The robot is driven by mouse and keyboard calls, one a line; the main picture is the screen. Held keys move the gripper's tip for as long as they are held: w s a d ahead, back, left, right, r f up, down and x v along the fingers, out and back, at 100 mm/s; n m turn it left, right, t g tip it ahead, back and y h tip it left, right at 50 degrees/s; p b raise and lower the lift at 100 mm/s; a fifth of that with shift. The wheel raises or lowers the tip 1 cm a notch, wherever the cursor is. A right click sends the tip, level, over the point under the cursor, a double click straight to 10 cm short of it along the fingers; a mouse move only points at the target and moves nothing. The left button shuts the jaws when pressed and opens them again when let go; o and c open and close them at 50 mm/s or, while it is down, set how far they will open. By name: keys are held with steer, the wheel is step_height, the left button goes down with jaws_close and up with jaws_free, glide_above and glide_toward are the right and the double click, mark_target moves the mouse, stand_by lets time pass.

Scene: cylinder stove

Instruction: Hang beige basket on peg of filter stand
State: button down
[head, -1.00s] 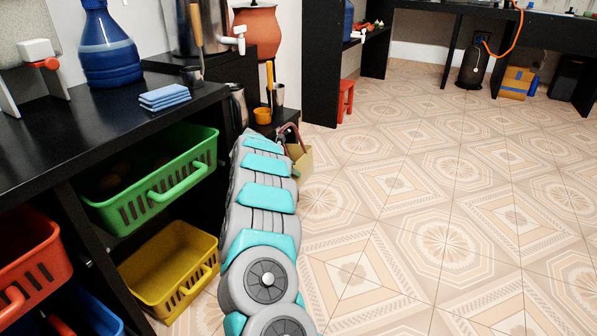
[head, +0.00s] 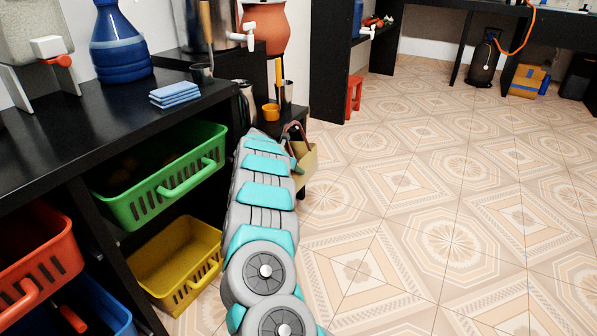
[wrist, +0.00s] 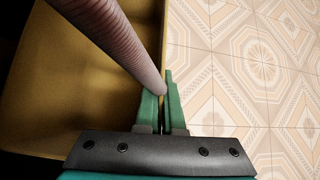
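The beige basket (head: 307,163) with a reddish-brown arched handle (head: 294,127) hangs in the air at the end of my arm in the head view. In the wrist view the basket (wrist: 60,95) fills the left side, and its ribbed handle (wrist: 110,35) runs down to my fingertips. My gripper (wrist: 163,85) has its green fingers close together at the handle's lower end, by the basket's rim, and appears shut on it. The black filter stand (head: 265,75) carries a steel filter and a clay pot (head: 264,25), just behind the basket. I cannot make out a free peg.
A black shelf unit on the left holds a green crate (head: 165,175), a yellow crate (head: 178,262) and a red crate (head: 40,255). An orange ladle (head: 271,111) and a metal cup (head: 287,92) are at the stand's side. The tiled floor (head: 430,190) on the right is clear.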

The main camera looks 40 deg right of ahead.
steer(key=c, duration=1)
jaws_free()
steer(key=shift+o, duration=0.2)
steer(key=v, duration=0.7)
steer(key=shift+a+r, duration=0.25)
steer(key=shift+r, duration=0.05)
steer(key=shift+s, duration=0.1)
